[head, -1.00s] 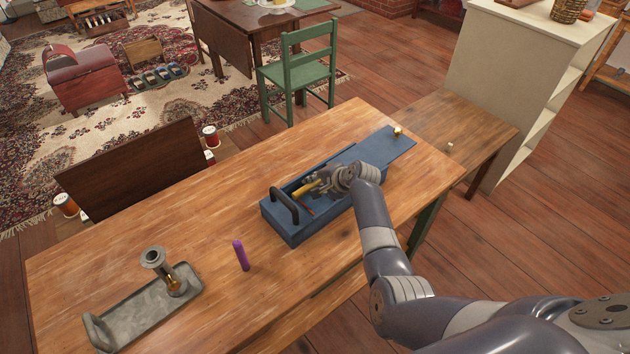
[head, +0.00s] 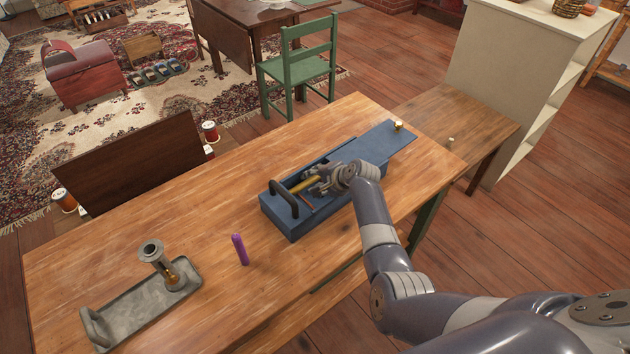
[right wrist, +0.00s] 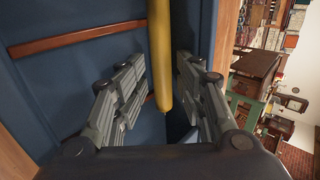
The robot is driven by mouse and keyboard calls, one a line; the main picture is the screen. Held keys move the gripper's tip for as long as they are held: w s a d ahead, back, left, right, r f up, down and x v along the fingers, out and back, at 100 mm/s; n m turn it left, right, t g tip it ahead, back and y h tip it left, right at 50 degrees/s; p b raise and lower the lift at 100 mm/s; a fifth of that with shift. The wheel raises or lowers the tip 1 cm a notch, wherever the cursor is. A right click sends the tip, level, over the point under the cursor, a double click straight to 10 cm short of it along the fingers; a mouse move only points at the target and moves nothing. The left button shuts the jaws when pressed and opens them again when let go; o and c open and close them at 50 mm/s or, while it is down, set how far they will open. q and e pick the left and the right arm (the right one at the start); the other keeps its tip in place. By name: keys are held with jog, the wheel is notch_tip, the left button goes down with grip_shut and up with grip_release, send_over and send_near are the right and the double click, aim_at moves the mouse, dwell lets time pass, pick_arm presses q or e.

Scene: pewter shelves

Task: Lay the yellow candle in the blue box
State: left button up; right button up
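The blue box (head: 291,228) stands on the wooden table with its black handle (head: 285,198) at the left end and its lid (head: 380,148) slid out to the right. The yellow candle (head: 304,185) lies in the open part of the box. In the right wrist view the candle (right wrist: 160,45) runs between my right gripper's fingers (right wrist: 165,95), with a gap on each side. My right gripper (head: 317,180) is open, low over the box opening; it hides part of the candle. My left gripper is out of view.
A grey tray (head: 130,312) with a metal candlestick (head: 158,262) is at the front left. Thin reddish-brown strips (right wrist: 75,39) show inside the box.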

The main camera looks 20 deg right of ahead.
jog(key=shift+s, duration=0.1)
jog(key=v, duration=1.2)
